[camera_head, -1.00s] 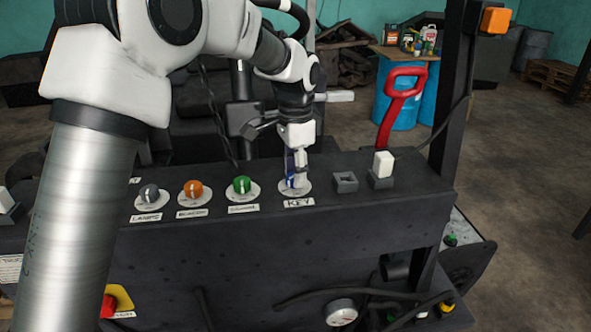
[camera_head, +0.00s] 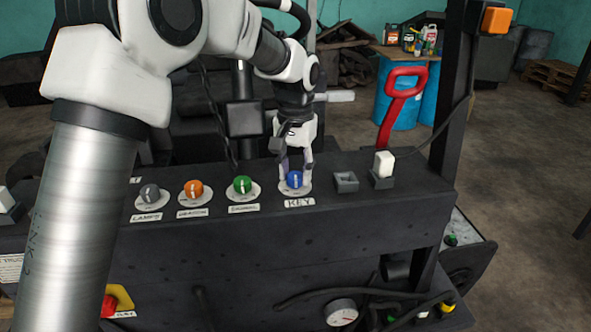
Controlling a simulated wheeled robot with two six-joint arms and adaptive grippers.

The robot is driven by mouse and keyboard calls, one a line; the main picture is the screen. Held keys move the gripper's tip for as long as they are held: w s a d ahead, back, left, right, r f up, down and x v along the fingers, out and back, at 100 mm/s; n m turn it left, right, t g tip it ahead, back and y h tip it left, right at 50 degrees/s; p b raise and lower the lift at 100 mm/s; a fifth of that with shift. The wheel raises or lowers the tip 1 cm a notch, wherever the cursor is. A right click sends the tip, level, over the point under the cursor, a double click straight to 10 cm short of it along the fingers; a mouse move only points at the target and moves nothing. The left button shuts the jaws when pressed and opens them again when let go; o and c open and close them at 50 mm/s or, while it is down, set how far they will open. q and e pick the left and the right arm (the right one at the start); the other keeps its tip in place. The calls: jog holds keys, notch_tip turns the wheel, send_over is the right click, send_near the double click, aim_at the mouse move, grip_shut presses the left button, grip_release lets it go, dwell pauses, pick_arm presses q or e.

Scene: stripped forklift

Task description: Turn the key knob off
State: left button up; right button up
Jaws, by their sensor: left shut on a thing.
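The blue key knob (camera_head: 294,180) sits on a pale round plate on the dark console, above the KEY label (camera_head: 299,202). A pale mark shows on its face. My left gripper (camera_head: 295,174) points down over it from behind, one finger on each side, and is shut on the knob. The fingertips are partly hidden behind the knob. My right gripper is not in view.
Grey, orange (camera_head: 194,190) and green (camera_head: 242,185) knobs stand in a row to the left of the key knob. A square socket (camera_head: 346,181) and a white switch (camera_head: 383,163) are to its right. A red handle (camera_head: 402,95) rises behind.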

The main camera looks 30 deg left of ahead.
aim_at(295, 175)
pick_arm(q)
jog(key=shift+s+f+n, duration=0.1)
jog(key=shift+f+n, duration=0.1)
jog(key=shift+n, duration=0.2)
jog(key=o, duration=1.1)
jog(key=shift+o, duration=0.2)
jog(key=shift+r, duration=0.2)
jog(key=shift+r, duration=0.4)
notch_tip(295, 175, up, 11)
